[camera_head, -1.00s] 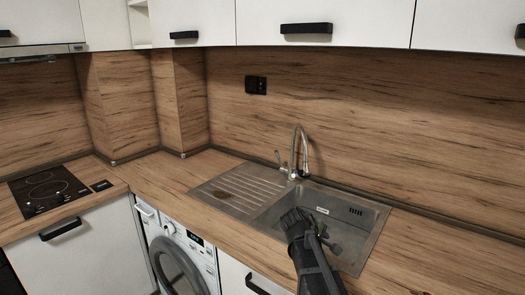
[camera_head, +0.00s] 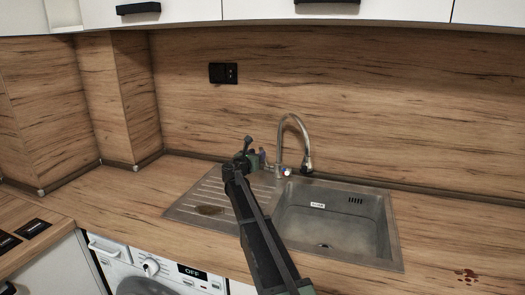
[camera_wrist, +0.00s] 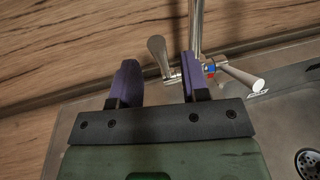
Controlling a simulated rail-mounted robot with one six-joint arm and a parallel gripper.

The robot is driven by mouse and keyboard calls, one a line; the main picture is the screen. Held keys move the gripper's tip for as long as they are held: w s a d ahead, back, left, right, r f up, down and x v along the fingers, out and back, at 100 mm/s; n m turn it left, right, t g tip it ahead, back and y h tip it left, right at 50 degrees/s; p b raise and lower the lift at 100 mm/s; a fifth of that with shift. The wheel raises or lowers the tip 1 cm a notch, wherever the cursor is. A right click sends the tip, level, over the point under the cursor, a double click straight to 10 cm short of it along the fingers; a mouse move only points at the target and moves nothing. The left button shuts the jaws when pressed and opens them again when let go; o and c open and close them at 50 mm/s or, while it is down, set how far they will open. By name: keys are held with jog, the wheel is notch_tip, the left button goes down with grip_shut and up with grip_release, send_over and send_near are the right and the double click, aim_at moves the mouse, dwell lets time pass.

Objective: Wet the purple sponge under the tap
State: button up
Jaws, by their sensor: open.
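The tap (camera_head: 284,135) is a tall curved metal spout at the back of the sink; no water shows from it. In the wrist view its upright pipe (camera_wrist: 196,22) stands ahead, with a left lever (camera_wrist: 157,47), a right lever (camera_wrist: 241,78) and a red and blue mark. My gripper (camera_head: 256,152) is open, just left of the tap base above the drainboard. In the wrist view its two purple fingers (camera_wrist: 159,62) are apart, with the left lever seen between them; I cannot tell whether they touch it. I see no purple sponge.
The steel sink basin (camera_head: 335,223) is empty, right of my arm. The ribbed drainboard (camera_head: 185,212) has a brown patch (camera_head: 210,210). Reddish-brown spots (camera_head: 467,275) mark the counter at right. A wooden splashback (camera_head: 400,110) stands behind and wall cupboards hang above.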

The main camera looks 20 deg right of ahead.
jog(key=x, duration=0.6)
jog(key=shift+w+d, duration=0.1)
jog(key=shift+w, duration=0.15)
grip_shut()
